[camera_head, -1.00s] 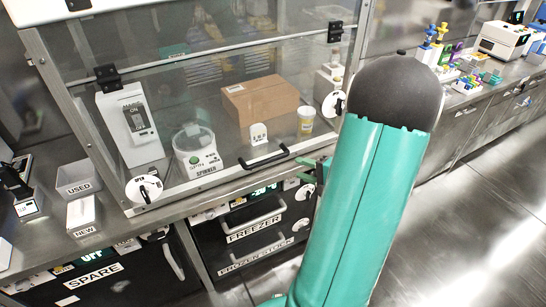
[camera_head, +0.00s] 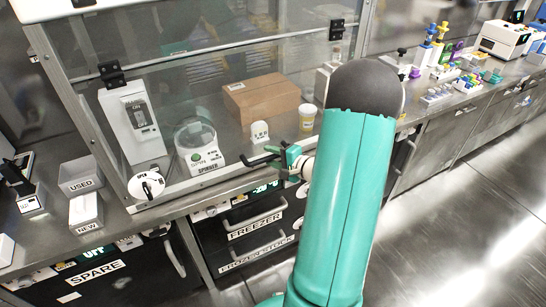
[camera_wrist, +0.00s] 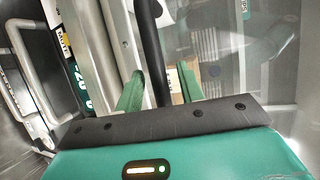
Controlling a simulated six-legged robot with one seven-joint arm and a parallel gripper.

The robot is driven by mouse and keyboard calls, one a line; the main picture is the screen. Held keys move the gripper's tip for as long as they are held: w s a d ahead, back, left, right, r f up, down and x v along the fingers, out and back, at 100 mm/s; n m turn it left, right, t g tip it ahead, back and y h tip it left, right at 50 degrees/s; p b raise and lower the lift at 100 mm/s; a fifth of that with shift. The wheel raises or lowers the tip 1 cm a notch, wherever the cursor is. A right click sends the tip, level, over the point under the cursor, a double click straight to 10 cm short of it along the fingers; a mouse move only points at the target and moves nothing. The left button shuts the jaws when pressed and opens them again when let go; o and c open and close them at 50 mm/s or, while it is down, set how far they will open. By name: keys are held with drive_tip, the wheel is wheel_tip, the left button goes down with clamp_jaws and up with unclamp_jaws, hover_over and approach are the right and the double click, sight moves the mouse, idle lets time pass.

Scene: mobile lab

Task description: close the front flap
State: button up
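The front flap (camera_head: 235,120) is a clear panel on the front of the metal-framed cabinet, with black hinges along its upper edge. It hangs low over the opening; I cannot tell whether its lower edge is fully against the frame. Its black bar handle (camera_head: 262,159) is near the lower edge. My green gripper (camera_head: 288,160) is at the handle's right part, partly hidden by my arm. In the wrist view, the handle (camera_wrist: 153,50) passes between the two green fingers of my gripper (camera_wrist: 160,88), with a gap beside the right finger.
Behind the panel are a cardboard box (camera_head: 262,100), a spinner (camera_head: 198,148), a white device (camera_head: 133,125) and a yellow-labelled cup (camera_head: 307,117). A round white latch (camera_head: 147,186) is at the lower left corner. Freezer drawers (camera_head: 255,226) are below. The floor at right is clear.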

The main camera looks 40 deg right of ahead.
clamp_jaws()
drive_tip(key=w, duration=0.1)
drive_tip(key=w+d+t, duration=0.1)
drive_tip(key=w, duration=0.1)
drive_tip(key=shift+f, duration=0.15)
unclamp_jaws()
drive_tip(key=shift+w+f, duration=0.1)
drive_tip(key=shift+w, duration=0.15)
drive_tip(key=shift+s, duration=0.15)
drive_tip(key=s+d+r, duration=0.1)
drive_tip(key=s+r, duration=0.1)
drive_tip(key=s, duration=1.1)
drive_tip(key=shift+s+d+r, duration=0.2)
drive_tip(key=shift+s+d, duration=0.05)
drive_tip(key=shift+s, duration=0.1)
